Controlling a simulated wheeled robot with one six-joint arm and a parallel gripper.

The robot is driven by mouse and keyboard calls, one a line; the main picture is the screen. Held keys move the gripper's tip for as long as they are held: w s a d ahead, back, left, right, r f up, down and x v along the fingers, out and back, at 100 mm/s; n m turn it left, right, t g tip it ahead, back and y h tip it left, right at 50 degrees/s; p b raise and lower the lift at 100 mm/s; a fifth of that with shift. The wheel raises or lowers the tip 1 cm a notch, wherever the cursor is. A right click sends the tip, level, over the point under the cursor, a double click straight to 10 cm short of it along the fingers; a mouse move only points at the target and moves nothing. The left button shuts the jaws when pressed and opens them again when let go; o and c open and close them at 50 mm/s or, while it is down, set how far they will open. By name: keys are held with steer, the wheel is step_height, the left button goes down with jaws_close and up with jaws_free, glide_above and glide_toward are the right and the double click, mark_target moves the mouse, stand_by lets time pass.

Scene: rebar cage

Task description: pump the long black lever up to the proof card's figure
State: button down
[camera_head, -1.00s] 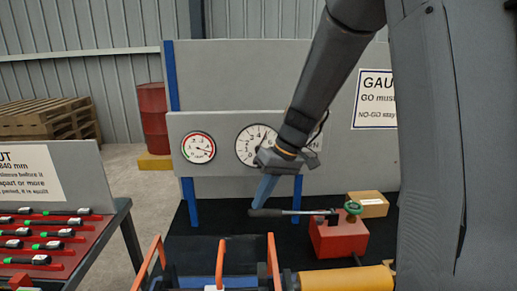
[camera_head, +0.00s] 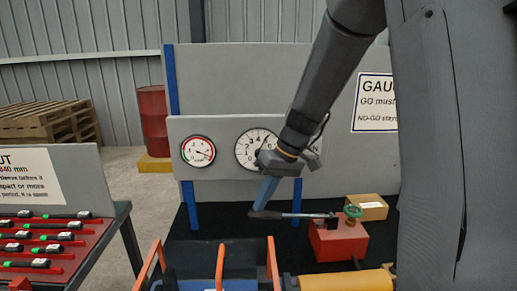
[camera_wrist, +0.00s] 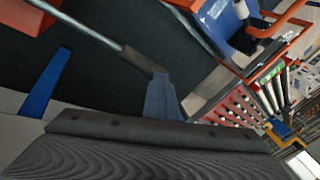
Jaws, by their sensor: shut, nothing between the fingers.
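The long lever has a black grip (camera_head: 265,214) and a thin steel rod running right, nearly level, to the red pump block (camera_head: 338,242). A green knob (camera_head: 352,211) tops the block. My gripper (camera_head: 264,192) is shut and empty, its blue fingers pointing down with tips at the grip's upper side. In the wrist view the fingertips (camera_wrist: 160,98) meet the end of the black grip (camera_wrist: 143,61); contact cannot be told for certain. The large white dial (camera_head: 256,149) is partly covered by my arm, its needle pointing up and right. I cannot identify a proof card.
A small dial (camera_head: 198,151) with a red and green rim is left of the large one. A cardboard box (camera_head: 368,207) stands behind the pump. A yellow cylinder (camera_head: 345,281) and orange handles (camera_head: 273,262) are in front. A red rack (camera_head: 40,250) of tools is left.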

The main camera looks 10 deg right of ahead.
steer(key=a+p+v, duration=0.1)
steer(key=p+v, duration=0.3)
steer(key=v, duration=0.3)
steer(key=shift+r+p, duration=0.35)
steer(key=shift+r, duration=0.25)
steer(key=shift+w+f, duration=0.1)
stand_by(0.4)
steer(key=shift+w+a+f+b, duration=0.1)
steer(key=shift+a+f+b, duration=0.1)
steer(key=shift+f+b, duration=0.35)
steer(key=shift+f, duration=0.15)
steer(key=shift+a+f+b, duration=0.25)
steer(key=shift+f+b, duration=0.1)
steer(key=shift+f, duration=0.2)
steer(key=p+v, duration=0.1)
steer(key=v, duration=0.1)
steer(key=shift+d+r+p, duration=0.1)
steer(key=shift+r+p, duration=0.3)
stand_by(0.7)
